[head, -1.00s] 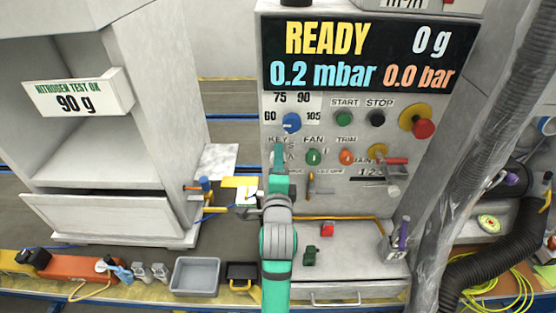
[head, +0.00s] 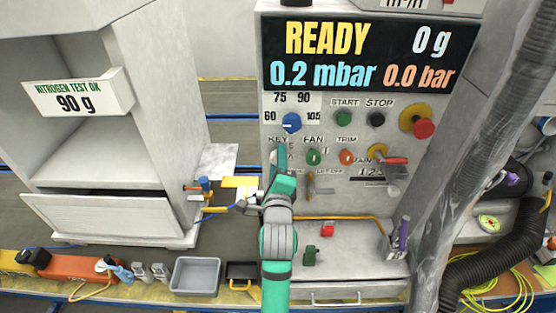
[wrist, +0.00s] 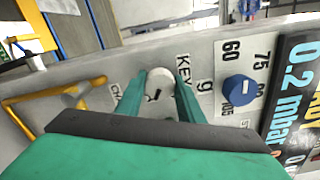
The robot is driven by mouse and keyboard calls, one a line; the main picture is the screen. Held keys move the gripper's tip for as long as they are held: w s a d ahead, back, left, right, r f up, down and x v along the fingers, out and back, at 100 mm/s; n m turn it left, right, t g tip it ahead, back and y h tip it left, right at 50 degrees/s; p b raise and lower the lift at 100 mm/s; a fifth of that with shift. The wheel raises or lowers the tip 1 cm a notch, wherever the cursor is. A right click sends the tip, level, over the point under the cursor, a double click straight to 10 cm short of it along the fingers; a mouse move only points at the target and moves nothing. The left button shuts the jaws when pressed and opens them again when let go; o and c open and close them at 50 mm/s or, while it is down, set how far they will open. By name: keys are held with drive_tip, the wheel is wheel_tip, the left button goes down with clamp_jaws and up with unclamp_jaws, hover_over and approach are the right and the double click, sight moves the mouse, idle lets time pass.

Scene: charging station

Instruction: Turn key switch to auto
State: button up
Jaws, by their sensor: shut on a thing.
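The key switch (wrist: 157,88) is a pale round knob with a dark mark on the grey panel, under the KEY label (wrist: 183,64), in the wrist view. My gripper (wrist: 162,80) has its two green fingers on either side of the knob and is shut on it. In the head view my gripper (head: 278,160) reaches up to the panel just below the KEY label and hides most of the switch. The wrist view is rolled, and the position lettering around the switch is only partly readable.
The blue dial (head: 291,122) is just above the key switch. The green FAN knob (head: 314,158) and orange TRIM knob (head: 346,157) are to its right. A yellow rail (wrist: 50,98) shows left of my fingers in the wrist view. The display (head: 368,58) reads READY.

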drive_tip(key=o, duration=1)
drive_tip(key=shift+o, duration=0.2)
drive_tip(key=shift+s, duration=0.1)
drive_tip(key=s, duration=1)
drive_tip(key=shift+s, duration=0.3)
